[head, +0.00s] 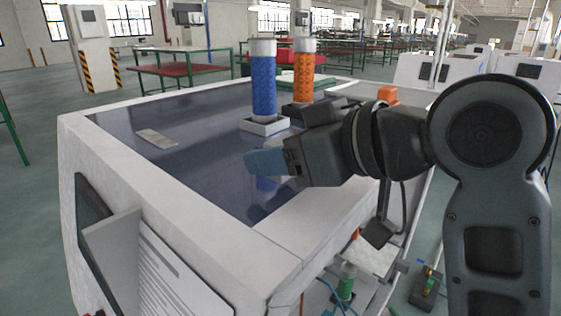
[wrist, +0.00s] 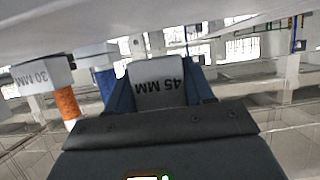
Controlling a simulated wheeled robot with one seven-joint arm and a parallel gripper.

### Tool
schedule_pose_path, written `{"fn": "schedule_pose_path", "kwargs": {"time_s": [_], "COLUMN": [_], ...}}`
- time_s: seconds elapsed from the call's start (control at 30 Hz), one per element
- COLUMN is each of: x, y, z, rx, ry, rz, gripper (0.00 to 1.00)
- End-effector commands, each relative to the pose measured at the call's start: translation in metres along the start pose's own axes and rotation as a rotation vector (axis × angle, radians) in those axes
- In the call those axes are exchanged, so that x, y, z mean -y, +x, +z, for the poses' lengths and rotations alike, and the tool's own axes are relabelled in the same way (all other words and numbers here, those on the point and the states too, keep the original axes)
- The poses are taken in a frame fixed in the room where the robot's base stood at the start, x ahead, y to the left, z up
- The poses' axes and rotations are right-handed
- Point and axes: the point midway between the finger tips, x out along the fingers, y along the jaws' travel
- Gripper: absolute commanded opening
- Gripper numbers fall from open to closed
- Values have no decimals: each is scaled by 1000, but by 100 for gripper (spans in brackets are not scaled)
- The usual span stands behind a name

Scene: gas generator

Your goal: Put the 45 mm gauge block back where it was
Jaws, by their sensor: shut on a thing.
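The 45 mm gauge block (wrist: 158,82) is a pale grey piece marked "45 MM", upside down in the wrist view. It sits between the blue fingertips of my gripper (wrist: 160,88), which is shut on it. In the head view my gripper (head: 268,162) is above the dark machine top, in front of the blue cylinder. The block cannot be made out there. A white piece marked "30 MM" (wrist: 38,75) is at the left of the wrist view.
A blue cylinder (head: 263,85) stands in a white square holder (head: 264,125). An orange cylinder (head: 303,75) stands behind it to the right. A small pale flat piece (head: 157,138) lies on the dark top (head: 205,165), whose left part is mostly clear. A pale raised rim (head: 190,225) borders it.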

Motion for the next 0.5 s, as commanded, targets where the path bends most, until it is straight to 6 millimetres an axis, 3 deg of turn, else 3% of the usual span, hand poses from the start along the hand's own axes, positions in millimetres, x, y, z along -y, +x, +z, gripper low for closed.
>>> {"fn": "schedule_pose_path", "kwargs": {"time_s": [0.13,0.5], "x": [0,0], "y": [5,7], "z": [14,17], "rx": [0,-1], "ry": [1,-1], "rz": [-1,0], "gripper": [12,12]}}
